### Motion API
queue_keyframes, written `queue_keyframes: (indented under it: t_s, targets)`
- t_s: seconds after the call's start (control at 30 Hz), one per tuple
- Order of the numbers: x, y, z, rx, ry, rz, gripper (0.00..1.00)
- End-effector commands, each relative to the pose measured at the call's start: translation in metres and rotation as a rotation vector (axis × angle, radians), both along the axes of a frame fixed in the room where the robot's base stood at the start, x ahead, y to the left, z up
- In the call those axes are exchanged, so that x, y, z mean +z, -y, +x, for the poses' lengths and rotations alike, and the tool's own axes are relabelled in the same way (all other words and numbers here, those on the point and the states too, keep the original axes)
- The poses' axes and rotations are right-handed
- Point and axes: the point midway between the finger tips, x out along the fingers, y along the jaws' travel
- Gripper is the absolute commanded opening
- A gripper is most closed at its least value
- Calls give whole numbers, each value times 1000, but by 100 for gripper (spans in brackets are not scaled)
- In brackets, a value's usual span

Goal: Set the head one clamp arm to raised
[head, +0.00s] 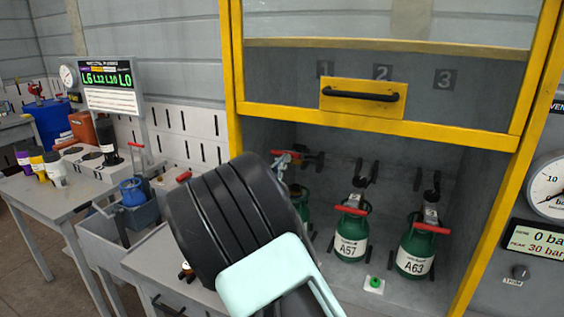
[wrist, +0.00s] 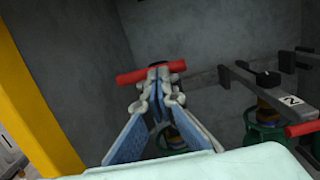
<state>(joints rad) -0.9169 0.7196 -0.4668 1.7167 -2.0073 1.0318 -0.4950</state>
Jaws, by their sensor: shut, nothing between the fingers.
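The red crossbar handle (wrist: 136,77) of the head one clamp arm is at upper centre in the wrist view. It also shows as a red handle (head: 281,153) beside my arm in the head view. It sits clearly higher than the handles of heads two and three; its exact angle is hard to tell. My gripper (wrist: 158,80) is shut and empty, its fingertips at the middle of this bar; I cannot tell whether they touch. The green cylinder (head: 300,201) under head one is mostly hidden by my arm.
Head two's clamp arm (wrist: 245,88) lies low over its cylinder, right of my gripper. Cylinders A57 (head: 351,246) and A63 (head: 415,258) stand in the bay. The yellow frame (wrist: 35,95) is close on the left. The raised window with its handle (head: 361,96) is above.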

Motion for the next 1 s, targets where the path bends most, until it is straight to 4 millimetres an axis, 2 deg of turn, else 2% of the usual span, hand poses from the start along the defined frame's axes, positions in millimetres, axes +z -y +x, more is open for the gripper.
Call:
queue_keyframes:
  t_s: [0.03, 0.17, 0.5, 0.7, 1.0]
  targets:
    - [20, 4, 4, -5, -18, 12, 0]
    - [35, 7, 12, -5, -72, 30, 0]
    - [73, 16, 36, -6, -66, 27, 0]
    - [89, 20, 48, -5, -66, 26, 0]
    - [95, 21, 54, -3, -67, 26, 0]
